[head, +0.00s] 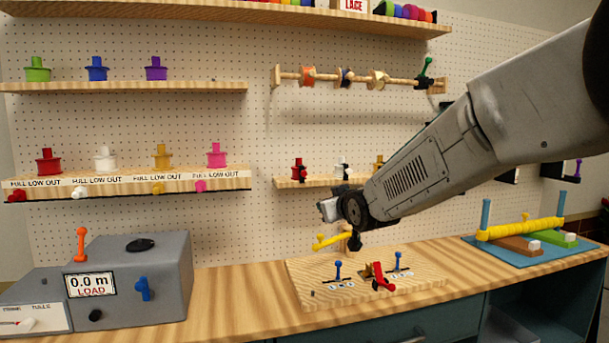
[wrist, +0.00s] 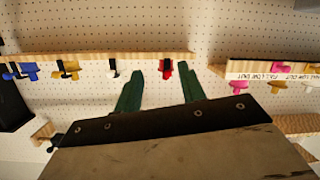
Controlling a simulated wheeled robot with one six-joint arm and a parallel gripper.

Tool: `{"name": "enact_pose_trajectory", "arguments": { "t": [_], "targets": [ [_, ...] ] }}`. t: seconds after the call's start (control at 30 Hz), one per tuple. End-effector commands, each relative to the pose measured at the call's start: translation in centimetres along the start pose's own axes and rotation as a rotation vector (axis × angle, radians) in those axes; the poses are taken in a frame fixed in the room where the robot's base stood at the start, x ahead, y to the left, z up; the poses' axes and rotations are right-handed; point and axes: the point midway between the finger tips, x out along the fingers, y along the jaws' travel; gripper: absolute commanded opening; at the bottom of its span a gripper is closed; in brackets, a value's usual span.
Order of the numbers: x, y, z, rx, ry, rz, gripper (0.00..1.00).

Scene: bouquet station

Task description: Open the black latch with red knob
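A red part with black on it (head: 299,170), which looks like the black latch with red knob, is at the left end of the short wooden shelf on the pegboard. In the wrist view the red part (wrist: 166,69) appears upside down under the shelf edge, between my fingertips but beyond them. My gripper (wrist: 160,84) has two dark green fingers spread apart with nothing between them. In the head view the end of my arm is in front of the shelf, right of the red part and lower; its fingers cannot be made out there.
White (head: 342,170) and yellow (head: 378,165) parts share the shelf; a blue one (wrist: 20,70) shows in the wrist view. Below are a wooden board (head: 325,293) with small levers and a yellow-barred stand. A grey box (head: 140,282) stands left. Bench between is clear.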

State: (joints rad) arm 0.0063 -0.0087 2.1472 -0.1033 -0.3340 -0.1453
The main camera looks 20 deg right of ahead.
Motion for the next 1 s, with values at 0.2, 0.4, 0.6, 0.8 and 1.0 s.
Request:
{"name": "enact_pose_trajectory", "arguments": {
  "t": [0.2, 0.4, 0.6, 0.8, 1.0],
  "targets": [
    [7.8, -0.1, -3.2, -0.065, 0.38, 0.043, 0.4],
    [9.8, -0.4, -4.1, -0.09, 0.572, 0.07, 0.4],
    [11.1, -0.4, -5.2, -0.095, 0.615, 0.076, 0.4],
    [13.7, -0.3, -7.1, -0.094, 0.614, 0.075, 0.4],
    [15.7, -0.2, -8.5, -0.094, 0.613, 0.075, 0.4]
  ]
}}
